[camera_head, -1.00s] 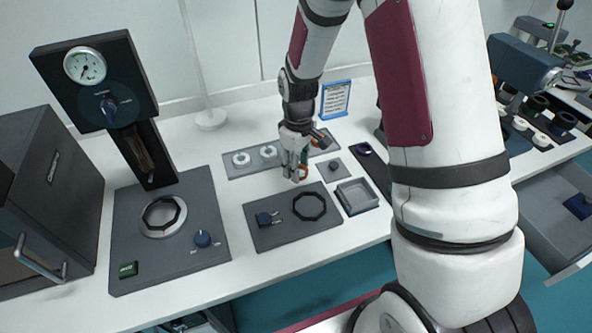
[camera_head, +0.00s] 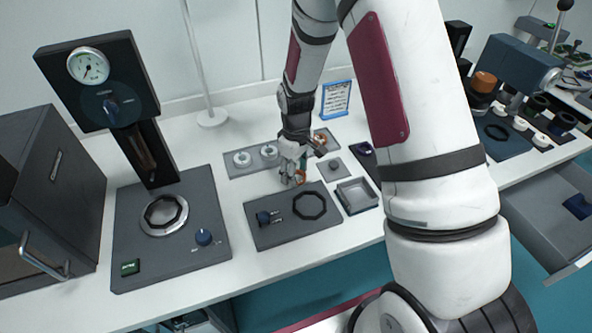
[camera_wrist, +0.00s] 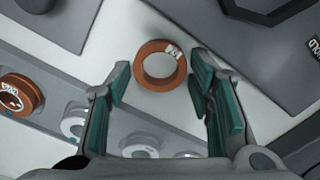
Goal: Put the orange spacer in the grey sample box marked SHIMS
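An orange spacer (camera_wrist: 146,82), a ring with a small white label, lies on the white bench in the wrist view. In the head view it shows partly behind my gripper (camera_head: 291,180). My gripper is open, its two green-padded fingers (camera_wrist: 162,78) apart on either side of the spacer with small gaps. A small open grey box (camera_head: 357,195) stands to the right, empty as far as I see; its marking is not readable.
A grey rack (camera_head: 240,172) behind holds pale rings and another orange ring (camera_head: 320,137). A grey plate (camera_head: 285,232) with a knob and black ring lies in front. A press (camera_head: 165,215) stands left; a blue-framed sign (camera_head: 336,98) stands behind.

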